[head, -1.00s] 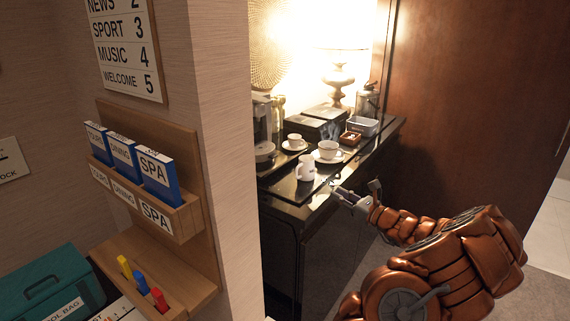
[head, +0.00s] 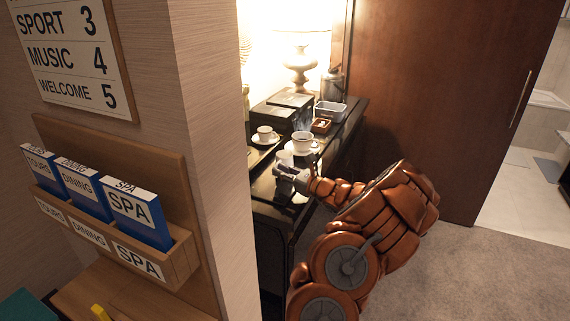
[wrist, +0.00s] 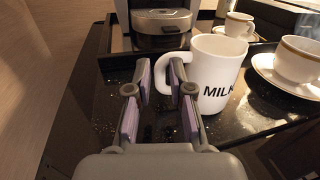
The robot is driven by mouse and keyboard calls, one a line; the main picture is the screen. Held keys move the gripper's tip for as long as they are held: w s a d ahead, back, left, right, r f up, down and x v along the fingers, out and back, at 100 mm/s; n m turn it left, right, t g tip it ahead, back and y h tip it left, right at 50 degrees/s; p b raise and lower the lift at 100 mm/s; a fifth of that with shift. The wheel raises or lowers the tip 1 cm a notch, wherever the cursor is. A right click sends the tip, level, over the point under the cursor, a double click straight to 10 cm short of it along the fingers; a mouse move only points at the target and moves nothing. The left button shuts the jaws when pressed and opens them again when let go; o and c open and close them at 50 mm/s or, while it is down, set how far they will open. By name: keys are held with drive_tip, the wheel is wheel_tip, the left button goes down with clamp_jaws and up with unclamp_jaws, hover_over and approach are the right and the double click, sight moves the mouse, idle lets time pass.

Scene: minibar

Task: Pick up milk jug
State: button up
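The milk jug (wrist: 222,75) is a white cup-like jug marked MILK, upright on the dark counter. Its handle (wrist: 161,75) points left in the wrist view. My gripper (wrist: 160,68) is open, with its fingertips at the handle. The handle's outer edge shows between the two fingers, and the right finger overlaps the handle loop. I cannot tell whether a finger touches it. In the head view my gripper (head: 285,172) is at the jug (head: 284,157) and hides its lower part.
A cup on a saucer (head: 302,143) stands just behind the jug, and a smaller cup (head: 265,133) stands further back left. A coffee machine (wrist: 161,28) is behind the jug. A wall corner (head: 215,170) stands left.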

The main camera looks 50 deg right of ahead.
drive_tip(key=shift+w+p, duration=0.3)
drive_tip(key=shift+w, duration=1.15)
clamp_jaws()
